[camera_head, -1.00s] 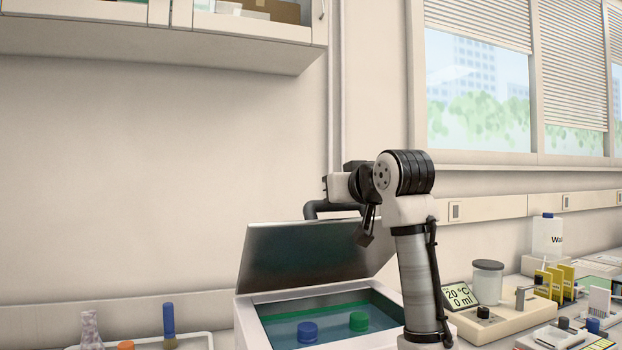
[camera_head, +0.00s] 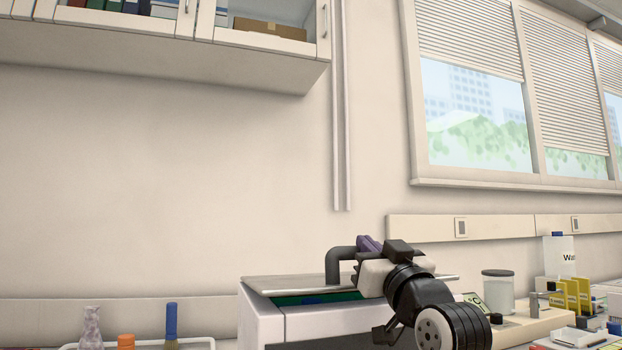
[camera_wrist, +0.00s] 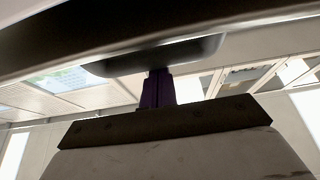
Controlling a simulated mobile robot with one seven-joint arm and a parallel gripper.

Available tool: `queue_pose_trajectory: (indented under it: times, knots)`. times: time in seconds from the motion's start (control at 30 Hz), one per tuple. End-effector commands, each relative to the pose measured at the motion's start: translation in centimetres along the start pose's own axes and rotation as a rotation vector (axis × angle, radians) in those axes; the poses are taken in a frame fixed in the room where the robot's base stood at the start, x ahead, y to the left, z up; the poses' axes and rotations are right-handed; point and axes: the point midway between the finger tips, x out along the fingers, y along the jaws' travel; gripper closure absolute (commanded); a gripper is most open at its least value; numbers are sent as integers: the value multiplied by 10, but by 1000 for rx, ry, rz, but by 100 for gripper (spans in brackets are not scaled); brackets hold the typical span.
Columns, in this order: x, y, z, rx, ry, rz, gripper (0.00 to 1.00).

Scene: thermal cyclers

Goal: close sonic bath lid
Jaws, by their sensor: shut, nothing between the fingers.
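The sonic bath (camera_head: 315,325) is a pale box at the bottom centre of the head view. Its grey lid (camera_head: 290,283) lies close to level above it. A gap stays between lid and rim, showing the green inside and a bit of blue. A dark curved handle (camera_head: 338,262) stands on the lid. My gripper (camera_head: 368,245) is at the lid's top beside the handle, partly hidden by my wrist. Its purple fingers are together and empty, and also show in the wrist view (camera_wrist: 157,90). Whether they touch the handle or lid, I cannot tell.
A rack with a blue-capped brush (camera_head: 171,325) and an orange-capped item (camera_head: 126,341) is left of the bath. A lidded jar (camera_head: 497,290), yellow boxes (camera_head: 575,292) and a white bottle (camera_head: 558,262) stand to the right.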

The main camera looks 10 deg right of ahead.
Motion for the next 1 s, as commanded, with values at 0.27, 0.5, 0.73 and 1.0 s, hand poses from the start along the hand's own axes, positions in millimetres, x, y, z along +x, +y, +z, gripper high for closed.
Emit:
queue_pose_trajectory:
  times: [0.27,0.5,0.73,1.0]
  knots:
    - [-16,0,21,0,-5,0,100]
    - [-18,0,25,1,-9,0,100]
    - [-18,0,26,2,-14,0,100]
    - [-12,-1,20,3,-16,-1,100]
